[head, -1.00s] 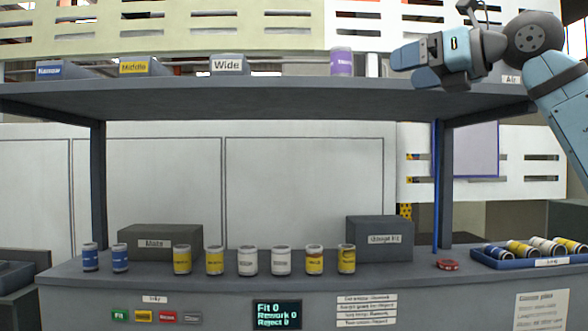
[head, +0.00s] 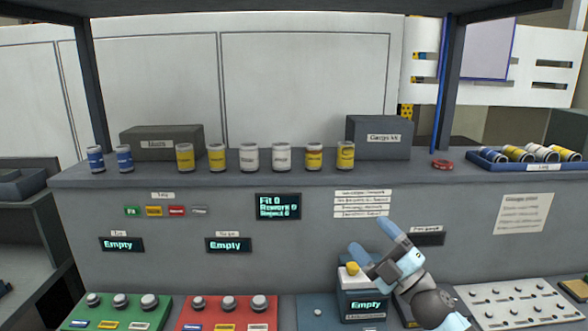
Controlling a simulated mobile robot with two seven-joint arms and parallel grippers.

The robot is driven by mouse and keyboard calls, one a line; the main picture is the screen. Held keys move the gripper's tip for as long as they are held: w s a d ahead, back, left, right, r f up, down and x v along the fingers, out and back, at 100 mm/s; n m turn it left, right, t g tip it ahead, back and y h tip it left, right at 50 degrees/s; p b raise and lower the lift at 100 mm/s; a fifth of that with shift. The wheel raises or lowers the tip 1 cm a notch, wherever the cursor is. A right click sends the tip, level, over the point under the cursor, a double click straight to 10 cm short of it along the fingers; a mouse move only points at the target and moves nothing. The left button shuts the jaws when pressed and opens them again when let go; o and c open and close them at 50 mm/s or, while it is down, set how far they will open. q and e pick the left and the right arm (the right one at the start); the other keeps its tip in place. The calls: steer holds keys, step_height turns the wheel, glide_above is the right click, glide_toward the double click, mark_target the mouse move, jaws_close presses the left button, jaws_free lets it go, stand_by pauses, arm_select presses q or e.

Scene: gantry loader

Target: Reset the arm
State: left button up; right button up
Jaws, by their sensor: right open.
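My right gripper (head: 369,256) is at the lower right of the head view, in front of the bench's front panel. Its fingers are apart, pointing up and to the left, with nothing visible between them. It is close to a dark box (head: 362,303) with an "Empty" display and a yellow knob (head: 352,268) on top; I cannot tell whether they touch. My right arm comes up from the lower edge and hides part of what lies behind it. My left gripper is not in view.
Several blue, yellow and white cans (head: 249,157) stand along the shelf. A blue tray (head: 530,167) of cans is at the right. Below are a green panel (head: 118,316) and a red panel (head: 235,318) with knobs, and a white perforated board (head: 517,306).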

steer(key=s+d+f+m+t+h, duration=0.1)
steer(key=s+f+m+h, duration=0.2)
steer(key=f+m+h, duration=0.4)
steer(key=s+d+f+m+t+h, duration=0.1)
steer(key=s+d+f+m+h, duration=0.2)
steer(key=f, duration=0.7)
steer(key=s+f+m+g+h+p, duration=0.1)
steer(key=s+f+m+g+h, duration=0.2)
steer(key=s+f, duration=2)
steer(key=s+m+g, duration=0.2)
steer(key=m+g, duration=0.3)
steer(key=m, duration=0.2)
steer(key=shift+d+h, duration=0.15)
steer(key=shift+h, duration=0.15)
